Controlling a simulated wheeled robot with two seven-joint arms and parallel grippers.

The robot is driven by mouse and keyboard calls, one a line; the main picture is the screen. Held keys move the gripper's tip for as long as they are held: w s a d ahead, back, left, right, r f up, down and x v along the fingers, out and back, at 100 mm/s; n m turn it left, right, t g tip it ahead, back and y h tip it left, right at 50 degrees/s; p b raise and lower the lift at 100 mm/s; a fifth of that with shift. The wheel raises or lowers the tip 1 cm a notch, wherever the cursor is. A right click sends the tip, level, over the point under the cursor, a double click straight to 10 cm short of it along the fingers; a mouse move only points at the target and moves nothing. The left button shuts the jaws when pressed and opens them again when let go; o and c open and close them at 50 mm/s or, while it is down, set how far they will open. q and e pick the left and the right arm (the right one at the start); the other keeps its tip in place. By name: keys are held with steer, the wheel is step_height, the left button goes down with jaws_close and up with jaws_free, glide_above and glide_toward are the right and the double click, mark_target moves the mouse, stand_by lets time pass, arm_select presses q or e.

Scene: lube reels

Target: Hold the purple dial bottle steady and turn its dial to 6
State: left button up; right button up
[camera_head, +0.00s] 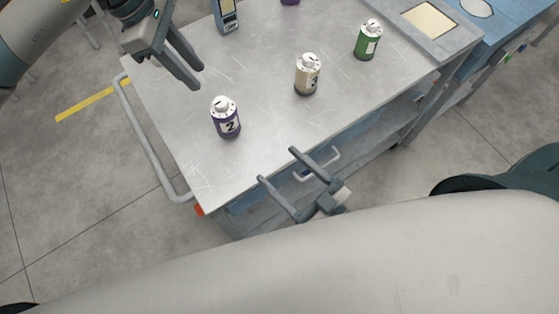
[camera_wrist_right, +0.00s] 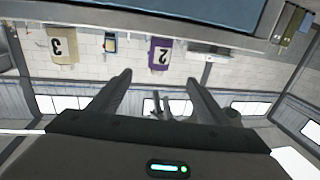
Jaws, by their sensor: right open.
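The purple dial bottle (camera_head: 227,122) stands upright on the grey cart top, with a white dial cap and a label reading 2. In the right wrist view the purple bottle (camera_wrist_right: 158,55) appears upside down, ahead of the fingers and apart from them. My left gripper (camera_head: 198,78) is open and empty, above and left of the bottle in the head view. My right gripper (camera_head: 278,165) is open and empty at the cart's near edge, below and right of the bottle. Its fingers (camera_wrist_right: 159,78) also show in the right wrist view. The dial's setting is too small to read.
A cream bottle (camera_head: 307,77) labelled 3 and a green bottle (camera_head: 367,42) stand to the right. A blue handheld device (camera_head: 227,16) and a partly cut-off purple object (camera_head: 289,2) are at the back. The cart top (camera_head: 262,100) is clear around the purple bottle.

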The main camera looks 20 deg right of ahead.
mark_target(233, 123)
steer(key=shift+w, duration=0.1)
steer(key=x, duration=1.7)
steer(key=shift+w+a+r, duration=0.1)
steer(key=c, duration=1.2)
arm_select(q)
steer(key=o, duration=0.4)
steer(key=shift+c, duration=0.2)
arm_select(e)
steer(key=shift+c, duration=0.7)
arm_select(q)
steer(key=d+r+n+y, duration=0.1)
steer(key=n, duration=0.1)
steer(key=s+d+r+n+t+y, duration=0.1)
steer(key=n, duration=0.1)
steer(key=d+n+y, duration=0.1)
steer(key=d+n, duration=0.1)
steer(key=shift+s+r+y, duration=0.2)
steer(key=shift+r+y, duration=0.2)
